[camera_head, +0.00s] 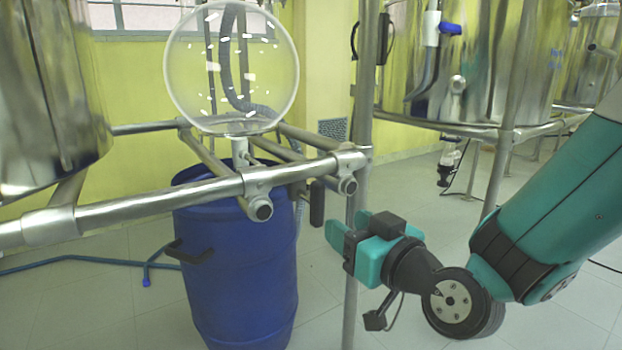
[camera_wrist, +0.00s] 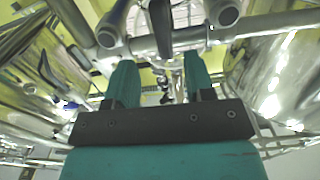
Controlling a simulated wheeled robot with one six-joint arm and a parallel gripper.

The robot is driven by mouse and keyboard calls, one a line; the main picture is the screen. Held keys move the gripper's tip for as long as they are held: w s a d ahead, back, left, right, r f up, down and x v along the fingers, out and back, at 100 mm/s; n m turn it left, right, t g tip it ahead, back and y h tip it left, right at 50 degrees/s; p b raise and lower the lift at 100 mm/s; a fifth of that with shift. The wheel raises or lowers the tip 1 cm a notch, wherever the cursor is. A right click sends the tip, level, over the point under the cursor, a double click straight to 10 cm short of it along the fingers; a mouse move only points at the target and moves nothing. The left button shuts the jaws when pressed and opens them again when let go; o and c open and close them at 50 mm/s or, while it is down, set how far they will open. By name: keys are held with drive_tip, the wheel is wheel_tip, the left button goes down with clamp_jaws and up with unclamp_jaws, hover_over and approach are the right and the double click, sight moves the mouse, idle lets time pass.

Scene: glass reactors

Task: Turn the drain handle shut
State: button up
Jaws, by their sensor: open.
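A black handle (camera_head: 317,203), which looks like the drain handle, hangs upright below the steel frame, near the white outlet (camera_head: 240,152) under the round glass vessel (camera_head: 180,80). My gripper (camera_head: 347,224) is open and empty, a little to the right of the handle and slightly lower in the head view. In the wrist view my two teal fingers (camera_wrist: 160,76) are spread apart. A dark upright piece that looks like the handle (camera_wrist: 160,28) shows beyond them, between their lines and apart from them. The valve body itself is mostly hidden by the steel tubes.
A blue barrel (camera_head: 235,265) stands under the glass vessel. The steel tube frame (camera_head: 150,199) crosses above my gripper, and a vertical steel post (camera_head: 352,290) stands right by it. Shiny steel vessels stand left (camera_head: 50,100) and right (camera_head: 500,70). The floor at front left is mostly clear.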

sight(321, 209)
drive_tip(key=p+x, duration=0.7)
drive_tip(key=x, duration=0.1)
drive_tip(key=shift+w+a+r, duration=0.1)
drive_tip(key=shift+a+r, duration=0.2)
drive_tip(key=shift+w+a+f+p, duration=0.15)
drive_tip(key=shift+w+a+p, duration=0.1)
drive_tip(key=shift+w+p, duration=0.2)
drive_tip(key=shift+w+a+f+p, duration=0.15)
drive_tip(key=shift+w+a+p, duration=0.1)
drive_tip(key=shift+w+p, duration=0.2)
drive_tip(key=shift+s, duration=0.1)
clamp_jaws()
